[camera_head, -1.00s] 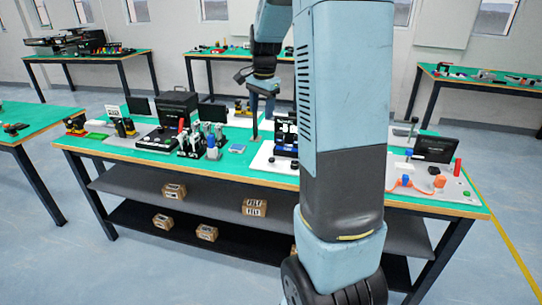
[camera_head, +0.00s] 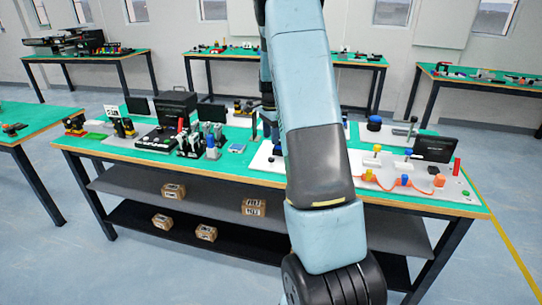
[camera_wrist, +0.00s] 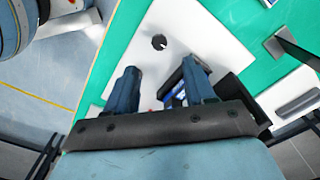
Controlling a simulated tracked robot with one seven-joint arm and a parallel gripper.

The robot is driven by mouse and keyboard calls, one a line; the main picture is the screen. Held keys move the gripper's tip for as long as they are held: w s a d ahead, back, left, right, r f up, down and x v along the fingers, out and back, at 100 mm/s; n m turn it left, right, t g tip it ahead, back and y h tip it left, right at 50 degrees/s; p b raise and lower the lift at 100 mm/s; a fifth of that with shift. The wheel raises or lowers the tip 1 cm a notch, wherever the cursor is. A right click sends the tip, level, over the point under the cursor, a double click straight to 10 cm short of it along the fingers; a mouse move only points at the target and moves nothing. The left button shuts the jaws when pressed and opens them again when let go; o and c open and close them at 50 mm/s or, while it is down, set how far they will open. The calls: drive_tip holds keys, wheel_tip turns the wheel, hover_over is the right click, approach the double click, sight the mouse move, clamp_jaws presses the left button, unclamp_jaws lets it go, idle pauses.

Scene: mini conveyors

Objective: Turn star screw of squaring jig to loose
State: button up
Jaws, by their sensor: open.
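My gripper (camera_wrist: 160,72) is open in the wrist view, with two blue fingers spread apart and nothing between their tips. Ahead of the fingertips, a small dark round knob (camera_wrist: 159,42) with a light mark stands on a white plate (camera_wrist: 185,27). I cannot tell whether this knob is the star screw of the squaring jig. A blue and dark object on the plate is partly hidden behind the right finger. In the head view my arm hides the gripper's fingertips and part of the white board (camera_head: 263,160) at the table's middle.
The green-topped table (camera_head: 110,152) is crowded. A black box (camera_head: 177,103) and upright tools (camera_head: 190,142) stand left of my arm. A blue round knob (camera_head: 374,123), a black screen (camera_head: 434,149) and an orange cable (camera_head: 391,186) are to the right.

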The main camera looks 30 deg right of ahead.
sight(271, 158)
wheel_tip(271, 158, down, 9)
drive_tip(key=shift+f, duration=0.15)
drive_tip(key=shift+c, duration=0.2)
clamp_jaws()
idle(0.5)
